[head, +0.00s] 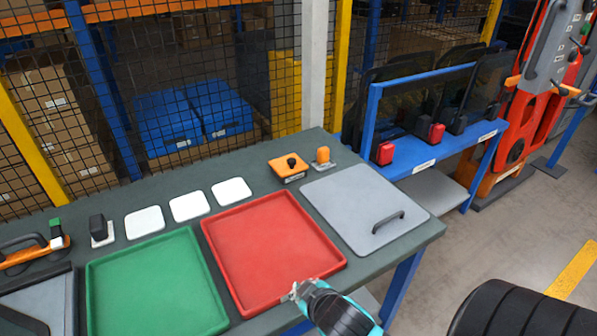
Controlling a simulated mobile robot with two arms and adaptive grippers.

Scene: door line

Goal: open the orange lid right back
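An orange piece with a dark loop handle (36,253) is at the far left of the bench, cut by the picture edge. It lies just behind a dark-framed grey panel (45,300). I cannot tell surely whether it is the lid, or its angle. A small orange square block with a black knob (289,170) sits at the back of the bench. My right gripper (296,291) is at the near edge of the red tray, far right of the orange piece; its fingers are too small to read. My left gripper is not in view.
A green tray (91,290) and a red tray (262,304) fill the middle. White pads (189,206) lie behind them. A grey panel with a handle (350,192) lies flat at right. A mesh fence (215,60) stands behind the bench.

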